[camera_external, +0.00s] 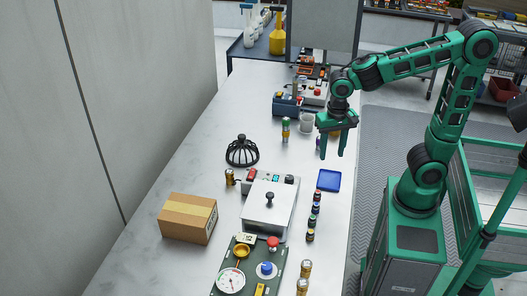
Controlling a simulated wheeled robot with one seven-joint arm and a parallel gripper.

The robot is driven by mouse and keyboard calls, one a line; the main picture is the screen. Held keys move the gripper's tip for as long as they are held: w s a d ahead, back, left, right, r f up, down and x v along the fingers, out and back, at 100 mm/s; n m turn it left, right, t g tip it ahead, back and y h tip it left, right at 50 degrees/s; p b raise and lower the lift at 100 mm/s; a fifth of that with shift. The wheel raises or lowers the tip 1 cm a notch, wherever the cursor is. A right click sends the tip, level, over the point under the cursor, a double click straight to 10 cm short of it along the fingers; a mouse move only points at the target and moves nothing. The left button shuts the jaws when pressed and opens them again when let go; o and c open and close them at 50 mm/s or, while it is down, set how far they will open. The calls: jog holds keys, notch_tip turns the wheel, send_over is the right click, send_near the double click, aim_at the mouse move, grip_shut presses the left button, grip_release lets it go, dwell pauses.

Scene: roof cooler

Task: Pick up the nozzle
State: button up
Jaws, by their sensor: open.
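I cannot tell for sure which small part is the nozzle. A small brass-coloured cylinder (229,177) stands on the white table left of the grey-lidded box, and brass-coloured pieces (305,268) stand near the front edge of the picture. A small purple-topped item (318,143) is partly hidden at my gripper's left finger. My gripper (332,150) is open and empty, fingers pointing down, at the table's right side above the blue tray in the picture. Its height over the table is hard to judge.
A blue tray (329,181), a row of dark bottles (314,215), a grey-lidded box (268,208), a black cage (242,151), a cardboard box (188,218) and a green gauge panel (248,268) stand on the table.

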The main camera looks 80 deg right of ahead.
jog(key=m, duration=0.2)
send_over(318, 192)
notch_tip(318, 192, down, 11)
jog(key=shift+w+d+f, duration=0.1)
dwell(0.4)
grip_shut()
